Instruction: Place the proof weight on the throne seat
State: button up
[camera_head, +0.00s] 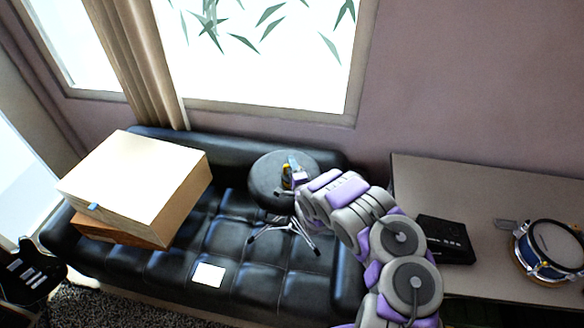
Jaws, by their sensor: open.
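The throne is a small stool with a round dark grey seat (266,187) and splayed metal legs, standing on the black sofa. My arm reaches in from the lower right, and my gripper (289,180) is over the right part of the seat. My gripper is open. A small yellow and dark object (286,170), perhaps the proof weight, shows at the gripper's end, over the seat. It looks upright, but it is too small to tell whether it touches the seat or a finger. The gripper's fingers are hard to make out.
The black sofa (220,240) holds a large pale box (135,180) at left and a white sheet (208,275) in front. At right, a table (450,185) bears a black device (446,240) and a blue drum (550,250). A guitar (28,270) stands at lower left.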

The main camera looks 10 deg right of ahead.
jog(key=shift+s, duration=0.15)
jog(key=s+d+p, duration=0.1)
jog(key=s+p, duration=0.2)
jog(key=s, duration=0.8)
jog(key=shift+s, duration=0.3)
jog(key=w+d+r+n+g+h, duration=0.3)
jog(key=d+r+g+h, duration=0.1)
jog(key=d+r, duration=0.35)
jog(key=s+d+r+n+g+h, duration=0.25)
jog(key=s+r+g, duration=0.25)
jog(key=s+r, duration=0.25)
jog(key=s+a+r+n+g+y, duration=0.1)
jog(key=s+a+r+n+g, duration=0.2)
jog(key=s, duration=1.1)
jog(key=s+a+r+n+g+y, duration=0.2)
jog(key=s+a+r+n+g, duration=0.2)
jog(key=s+r, duration=0.4)
jog(key=s+a+r+n+g+y, duration=0.2)
jog(key=s+a+r+n+g, duration=0.1)
jog(key=s, duration=1.7)
jog(key=a+r+n, duration=0.1)
jog(key=a+r, duration=0.1)
jog(key=a, duration=0.1)
jog(key=shift+r+n+g, duration=0.15)
jog(key=shift+n+g, duration=0.2)
jog(key=shift+g, duration=0.05)
